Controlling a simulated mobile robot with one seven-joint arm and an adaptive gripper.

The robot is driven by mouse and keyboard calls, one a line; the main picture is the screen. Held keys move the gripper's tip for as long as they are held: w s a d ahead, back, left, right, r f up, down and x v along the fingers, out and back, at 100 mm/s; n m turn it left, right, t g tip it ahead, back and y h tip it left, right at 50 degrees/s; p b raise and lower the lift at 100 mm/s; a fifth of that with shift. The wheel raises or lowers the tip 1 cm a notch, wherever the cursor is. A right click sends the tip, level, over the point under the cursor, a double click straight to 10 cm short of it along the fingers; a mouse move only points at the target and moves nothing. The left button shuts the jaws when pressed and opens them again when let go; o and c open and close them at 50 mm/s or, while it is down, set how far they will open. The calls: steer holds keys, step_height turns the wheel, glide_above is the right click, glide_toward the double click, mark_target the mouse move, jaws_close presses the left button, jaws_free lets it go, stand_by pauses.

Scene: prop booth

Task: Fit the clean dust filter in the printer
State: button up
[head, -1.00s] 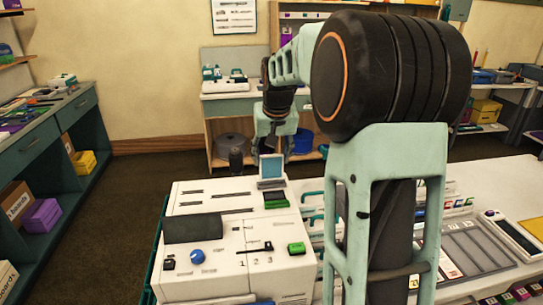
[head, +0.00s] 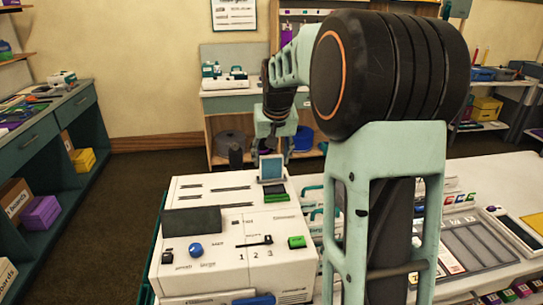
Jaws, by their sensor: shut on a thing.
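A big white machine (head: 225,230), which looks like the printer, stands at the front centre. It has a blue knob (head: 196,250), a 1-2-3 slider (head: 254,241), green buttons and a small raised screen (head: 271,168). My arm reaches past its right side, and my gripper (head: 272,145) hangs beyond its back edge. The fingertips are mostly hidden behind the screen. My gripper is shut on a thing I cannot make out. I cannot identify the clean dust filter or its slot.
A white counter with a grey sectioned tray (head: 470,250) lies at the right, partly behind my arm. A teal workbench (head: 50,145) with boxes runs along the left. A back table (head: 235,103) and a blue bucket (head: 303,139) stand beyond. The floor at centre-left is clear.

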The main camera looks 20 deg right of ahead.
mark_target(272, 165)
steer(key=shift+f+b, duration=1.15)
steer(key=shift+f, duration=0.6)
steer(key=o, duration=0.8)
steer(key=v, duration=1.2)
steer(key=shift+a, duration=0.15)
